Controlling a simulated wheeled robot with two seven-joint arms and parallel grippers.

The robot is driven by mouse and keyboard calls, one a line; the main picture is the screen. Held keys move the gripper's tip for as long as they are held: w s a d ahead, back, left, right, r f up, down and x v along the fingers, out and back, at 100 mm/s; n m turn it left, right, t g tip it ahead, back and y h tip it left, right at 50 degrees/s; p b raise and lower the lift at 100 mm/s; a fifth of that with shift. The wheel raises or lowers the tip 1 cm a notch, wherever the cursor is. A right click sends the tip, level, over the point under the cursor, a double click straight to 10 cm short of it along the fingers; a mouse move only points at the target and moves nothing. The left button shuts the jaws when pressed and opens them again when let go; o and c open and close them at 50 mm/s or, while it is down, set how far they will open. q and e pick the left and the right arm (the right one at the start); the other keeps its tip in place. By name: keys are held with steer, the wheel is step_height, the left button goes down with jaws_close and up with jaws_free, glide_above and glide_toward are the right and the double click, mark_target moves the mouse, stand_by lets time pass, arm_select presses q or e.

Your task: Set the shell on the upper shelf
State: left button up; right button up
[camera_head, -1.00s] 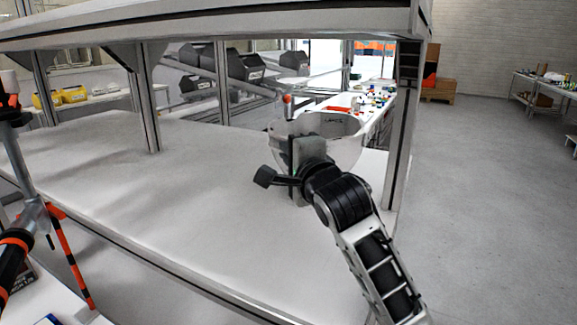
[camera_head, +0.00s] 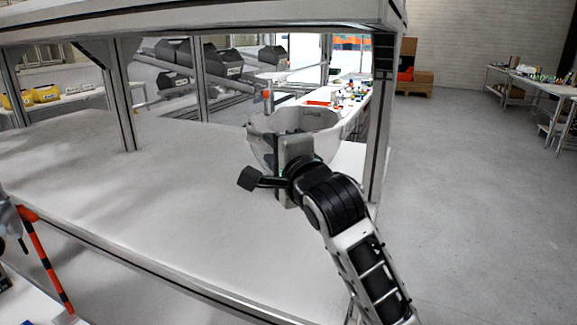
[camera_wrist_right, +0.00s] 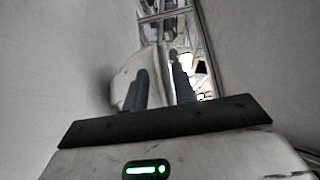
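The helmet shell (camera_head: 318,118) is a pale grey, open bowl. It is just above or on the white shelf surface (camera_head: 150,190), near its right end; I cannot tell if it touches. My right gripper (camera_head: 285,140) is at the shell's near side, its fingertips hidden behind its own body. In the right wrist view the two dark fingers (camera_wrist_right: 163,88) are close together on the pale wall of the shell (camera_wrist_right: 128,92). My left gripper is not in the head view.
A top board (camera_head: 190,14) hangs over the shelf surface. A metal post (camera_head: 378,125) stands just right of the shell, and another post (camera_head: 121,95) stands left. The middle and left of the surface are clear. Dark bins (camera_head: 222,60) are behind.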

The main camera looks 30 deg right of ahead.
arm_select(q)
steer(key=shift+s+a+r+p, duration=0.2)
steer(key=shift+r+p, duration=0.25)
steer(key=shift+p, duration=0.8)
arm_select(e)
steer(key=s, duration=0.9)
steer(key=shift+a, duration=0.25)
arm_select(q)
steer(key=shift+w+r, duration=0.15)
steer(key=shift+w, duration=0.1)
